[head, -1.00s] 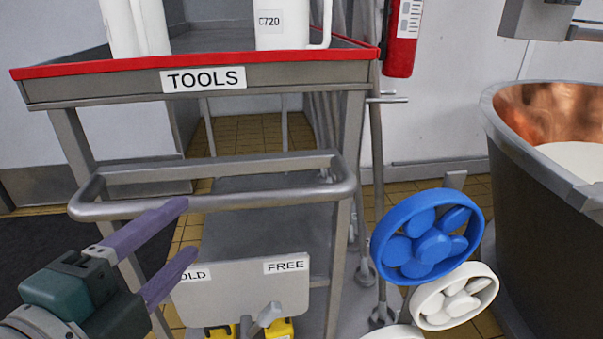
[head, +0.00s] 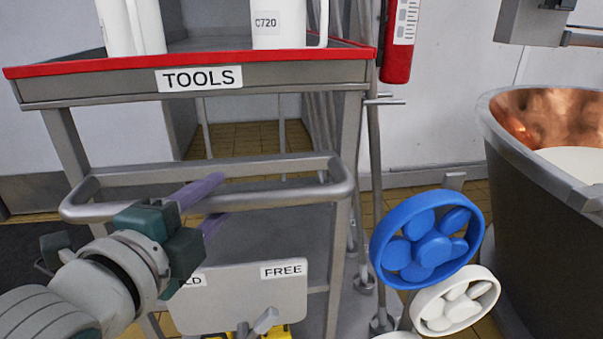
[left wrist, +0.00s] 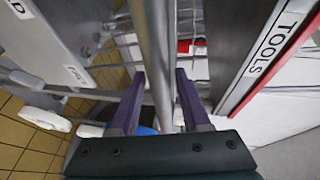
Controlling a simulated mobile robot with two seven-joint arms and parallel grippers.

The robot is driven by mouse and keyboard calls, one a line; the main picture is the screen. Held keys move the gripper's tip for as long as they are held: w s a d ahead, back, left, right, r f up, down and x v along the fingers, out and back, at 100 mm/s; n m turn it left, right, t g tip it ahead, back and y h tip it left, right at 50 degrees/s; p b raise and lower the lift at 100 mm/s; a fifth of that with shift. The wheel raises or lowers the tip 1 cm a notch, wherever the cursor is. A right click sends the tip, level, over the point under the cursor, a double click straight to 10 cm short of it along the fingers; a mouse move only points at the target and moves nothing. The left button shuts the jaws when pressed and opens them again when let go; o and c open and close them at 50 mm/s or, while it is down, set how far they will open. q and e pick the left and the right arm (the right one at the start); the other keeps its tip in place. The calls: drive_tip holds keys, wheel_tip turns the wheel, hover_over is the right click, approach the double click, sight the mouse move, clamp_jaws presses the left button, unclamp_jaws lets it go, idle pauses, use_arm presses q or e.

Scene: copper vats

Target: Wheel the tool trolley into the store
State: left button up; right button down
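The tool trolley (head: 120,95) stands in front of me in the head view, grey with a red top rim and a TOOLS label. Its push handle (head: 105,212) is a grey tube loop on the near side. My left gripper (head: 218,198) is at the left part of this handle. In the left wrist view the handle bar (left wrist: 155,45) runs between the two purple fingers (left wrist: 160,78), which stand apart on either side of it and look open. A plate (head: 245,300) with a FREE label and a small grey lever (head: 262,322) sits low on the trolley. My right gripper is out of view.
White jugs (head: 280,25) stand on the trolley top. A copper-lined vat (head: 505,150) stands at the right. Blue (head: 428,240) and white (head: 455,300) handwheels are close to the trolley's right. Dark floor shows at the left.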

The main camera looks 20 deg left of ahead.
use_arm(q)
clamp_jaws()
idle(1.1)
